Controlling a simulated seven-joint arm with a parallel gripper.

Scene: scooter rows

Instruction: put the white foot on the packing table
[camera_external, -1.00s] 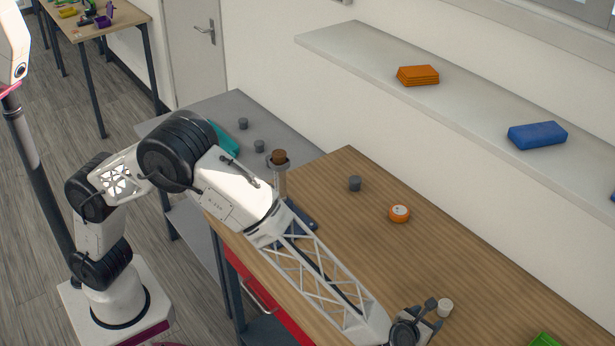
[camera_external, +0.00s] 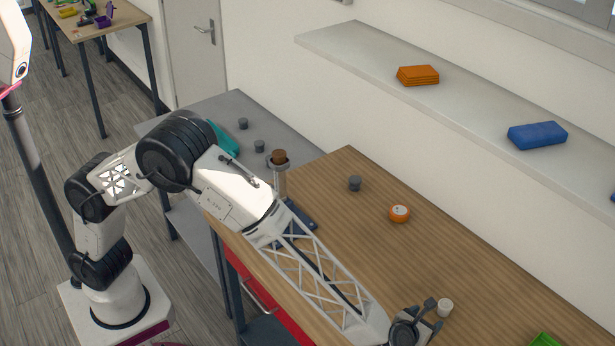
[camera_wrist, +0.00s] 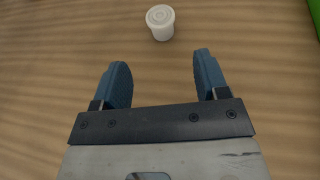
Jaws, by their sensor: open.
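The white foot (camera_external: 445,307) is a small round white piece standing on the wooden table near the lower right of the external view. In the wrist view the white foot (camera_wrist: 160,22) stands upright, ahead of my fingers and a little left of the gap's middle line. My gripper (camera_wrist: 160,78) is open, its two blue fingers apart with bare wood between them. In the external view my gripper (camera_external: 432,318) is just left of the white foot, apart from it. Which surface is the packing table I cannot tell for sure; a grey table (camera_external: 222,108) adjoins the wooden one (camera_external: 470,255).
Grey feet stand on the wooden table (camera_external: 354,183) and the grey table (camera_external: 243,123). An orange tape roll (camera_external: 399,214) lies mid-table. A green item (camera_external: 544,340) is at the lower right. A wall shelf (camera_external: 460,110) holds orange and blue packs.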

